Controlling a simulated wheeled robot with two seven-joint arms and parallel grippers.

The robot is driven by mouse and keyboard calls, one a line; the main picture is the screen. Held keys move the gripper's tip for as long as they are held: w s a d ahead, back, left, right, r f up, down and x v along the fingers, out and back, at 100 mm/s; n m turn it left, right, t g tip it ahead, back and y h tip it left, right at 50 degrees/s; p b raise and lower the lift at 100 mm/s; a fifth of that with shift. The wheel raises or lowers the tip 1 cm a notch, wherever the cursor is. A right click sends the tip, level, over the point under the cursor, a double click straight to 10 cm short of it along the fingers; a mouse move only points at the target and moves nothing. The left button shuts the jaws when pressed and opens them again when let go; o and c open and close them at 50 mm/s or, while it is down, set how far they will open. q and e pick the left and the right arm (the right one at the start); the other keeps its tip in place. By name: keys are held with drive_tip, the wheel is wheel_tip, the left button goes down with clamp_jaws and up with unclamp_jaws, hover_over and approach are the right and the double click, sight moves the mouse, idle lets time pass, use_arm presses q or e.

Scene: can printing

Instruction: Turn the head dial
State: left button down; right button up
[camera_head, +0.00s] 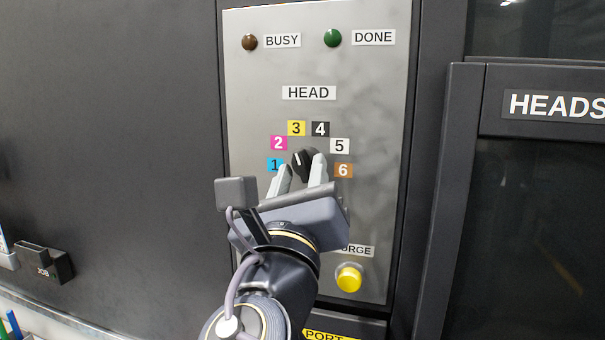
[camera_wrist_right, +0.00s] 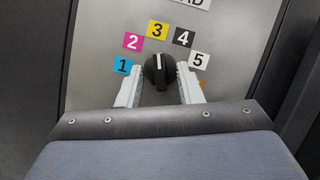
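The head dial (camera_head: 304,164) is a black knob on the grey panel, below the HEAD label. It also shows in the right wrist view (camera_wrist_right: 159,72). Its white pointer line points up, roughly toward the yellow 3. Colored number labels 1 to 6 arc around it. My right gripper (camera_head: 301,170) is at the dial, with one pale finger on each side of the knob. In the right wrist view the fingers (camera_wrist_right: 159,88) stand apart, with the knob between their tips. I cannot tell whether they touch it. My left gripper is out of view.
The yellow purge button (camera_head: 349,278) is below the dial, close to my right wrist. BUSY (camera_head: 250,42) and DONE (camera_head: 332,38) lamps are at the panel's top. A dark framed HEADS door (camera_head: 530,200) stands to the right. A small black JOB holder (camera_head: 45,263) is at the left.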

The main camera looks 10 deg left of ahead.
drive_tip(key=shift+c, duration=0.4)
clamp_jaws()
drive_tip(key=shift+m, duration=0.3)
